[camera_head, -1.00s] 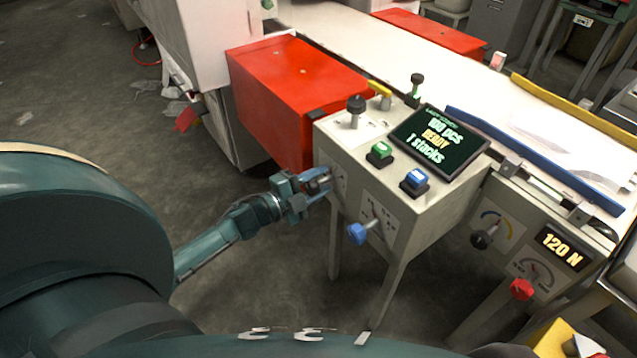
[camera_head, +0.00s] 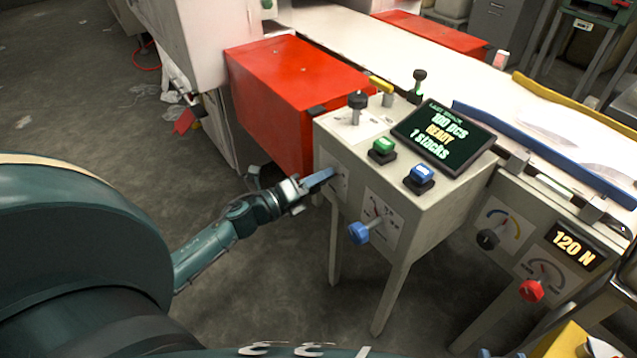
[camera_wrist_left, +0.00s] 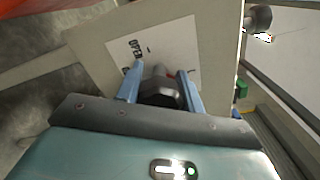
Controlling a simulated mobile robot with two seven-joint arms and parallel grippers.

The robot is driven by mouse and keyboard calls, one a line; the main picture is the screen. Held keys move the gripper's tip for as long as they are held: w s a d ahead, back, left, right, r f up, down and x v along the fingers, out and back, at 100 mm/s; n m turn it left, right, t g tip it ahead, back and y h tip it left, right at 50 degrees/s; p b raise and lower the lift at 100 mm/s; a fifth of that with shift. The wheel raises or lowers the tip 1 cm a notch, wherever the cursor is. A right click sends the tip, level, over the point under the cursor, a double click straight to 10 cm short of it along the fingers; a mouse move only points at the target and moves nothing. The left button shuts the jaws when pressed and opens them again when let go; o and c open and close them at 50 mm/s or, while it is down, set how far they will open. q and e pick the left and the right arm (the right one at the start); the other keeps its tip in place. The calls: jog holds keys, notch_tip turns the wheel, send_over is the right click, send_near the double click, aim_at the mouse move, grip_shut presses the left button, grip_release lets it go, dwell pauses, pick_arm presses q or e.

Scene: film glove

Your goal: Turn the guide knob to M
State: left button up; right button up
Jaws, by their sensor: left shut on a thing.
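My left gripper (camera_head: 320,179) reaches the left part of the grey control box's front (camera_head: 385,214). In the left wrist view my gripper's two blue fingers (camera_wrist_left: 160,94) are shut on a dark knob (camera_wrist_left: 161,92), one on each side. The knob stands on a white label plate (camera_wrist_left: 180,45) with black lettering, seen turned, and a small red mark beside the knob. I cannot read which setting the knob points to. In the head view the gripper hides this knob. My right gripper is not in view.
A blue knob (camera_head: 359,232) sticks out of the box front close to the right of my gripper. Green (camera_head: 382,149) and blue (camera_head: 421,175) buttons and a screen (camera_head: 443,136) are on top. A red box (camera_head: 295,92) stands behind. Open floor lies left.

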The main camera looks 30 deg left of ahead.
pick_arm(q)
jog(key=shift+m, duration=0.6)
jog(key=shift+b, duration=0.3)
jog(key=o, duration=1)
jog(key=p+v, duration=0.1)
jog(key=v, duration=1.2)
jog(key=shift+s, duration=0.1)
jog(key=shift+s+a, duration=0.1)
